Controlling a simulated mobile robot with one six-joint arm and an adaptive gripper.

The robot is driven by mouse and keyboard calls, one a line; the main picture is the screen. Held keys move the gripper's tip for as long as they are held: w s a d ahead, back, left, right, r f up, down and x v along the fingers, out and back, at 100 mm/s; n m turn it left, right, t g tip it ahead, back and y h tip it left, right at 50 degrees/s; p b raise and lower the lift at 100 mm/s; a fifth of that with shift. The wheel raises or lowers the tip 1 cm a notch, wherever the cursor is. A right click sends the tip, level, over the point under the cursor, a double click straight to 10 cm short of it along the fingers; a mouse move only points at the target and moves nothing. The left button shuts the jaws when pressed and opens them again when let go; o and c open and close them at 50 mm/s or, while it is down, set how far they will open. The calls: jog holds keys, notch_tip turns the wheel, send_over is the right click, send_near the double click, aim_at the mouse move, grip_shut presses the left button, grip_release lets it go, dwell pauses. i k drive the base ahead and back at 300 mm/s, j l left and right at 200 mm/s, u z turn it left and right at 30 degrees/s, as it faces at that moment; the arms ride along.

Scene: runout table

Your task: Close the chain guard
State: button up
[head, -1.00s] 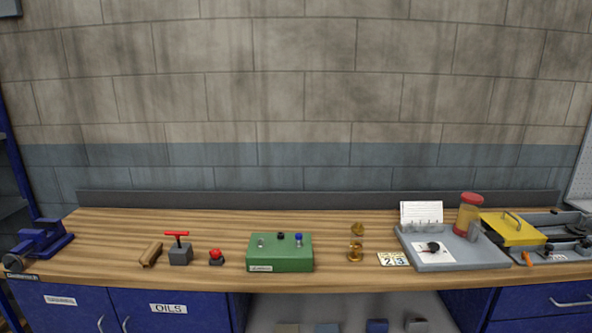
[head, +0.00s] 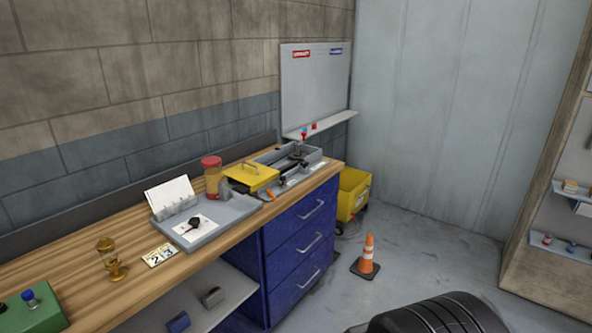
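The chain guard appears to be the yellow cover (head: 249,178) with a raised handle on top, at the right end of the wooden bench in the head view. It lies flat at the left of a long grey open-topped housing (head: 318,164). Dark mechanism parts show uncovered in the housing to the right of the cover. Whether the cover is hinged or slides, I cannot tell. An orange-handled piece (head: 270,195) sits at the front by the cover. My gripper is not in view.
A grey tray (head: 226,225) with a card holder and a red-lidded jar (head: 212,180) stand left of the cover. Blue drawers (head: 300,240) are below. A yellow bin (head: 352,195) and an orange cone (head: 369,255) stand on the floor right of the bench. Floor beyond is clear.

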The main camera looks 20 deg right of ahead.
aim_at(254, 175)
jog(key=i+l, duration=0.1)
jog(key=i, duration=0.5)
jog(key=i+l, duration=0.15)
jog(key=i, duration=0.45)
jog(key=i+l+u, duration=0.1)
jog(key=i, duration=0.5)
jog(key=i+l, duration=0.15)
jog(key=i, duration=0.45)
